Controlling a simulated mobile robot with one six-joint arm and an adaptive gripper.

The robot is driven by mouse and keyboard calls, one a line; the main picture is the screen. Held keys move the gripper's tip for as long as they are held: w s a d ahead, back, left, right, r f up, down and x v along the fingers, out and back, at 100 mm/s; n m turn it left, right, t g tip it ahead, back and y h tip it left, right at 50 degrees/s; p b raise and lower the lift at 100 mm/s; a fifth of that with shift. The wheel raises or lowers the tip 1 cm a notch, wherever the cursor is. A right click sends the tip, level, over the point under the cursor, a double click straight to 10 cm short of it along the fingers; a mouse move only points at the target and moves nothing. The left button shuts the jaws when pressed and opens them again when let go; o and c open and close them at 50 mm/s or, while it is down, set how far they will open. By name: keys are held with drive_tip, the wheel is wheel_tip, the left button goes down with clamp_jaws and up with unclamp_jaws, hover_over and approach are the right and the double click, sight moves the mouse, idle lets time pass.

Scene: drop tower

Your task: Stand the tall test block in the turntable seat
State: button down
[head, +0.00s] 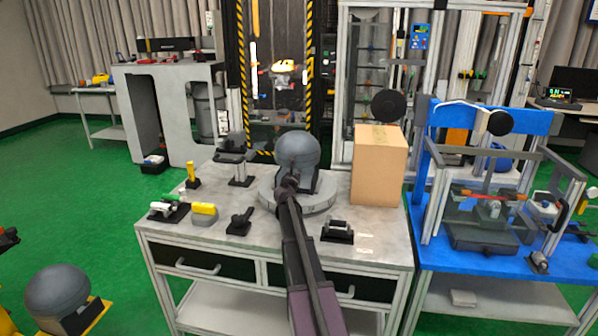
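The round grey turntable (322,205) sits on the table behind my arm. A dark grey dome-shaped piece (298,149) stands over it and hides its middle, so the seat cannot be made out. I cannot tell for sure which thing is the tall test block. A slim yellow upright piece (192,172) stands on a dark base at the table's left rear, and a yellow-topped piece (204,209) lies low in front of it. My arm reaches up from the bottom to my gripper (287,184), in front of the dome. Its fingers are too small and dark to read.
A cardboard box (379,170) stands right of the turntable. Dark fixtures (239,221) (337,230) lie along the front of the grey table (275,238). A blue bench (450,255) with a frame adjoins on the right. The caged tower (279,110) rises behind.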

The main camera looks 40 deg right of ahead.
idle(0.3)
drive_tip(key=c, duration=0.6)
unclamp_jaws()
drive_tip(key=shift+c, duration=0.2)
drive_tip(key=shift+r, duration=0.1)
drive_tip(key=v, duration=1.2)
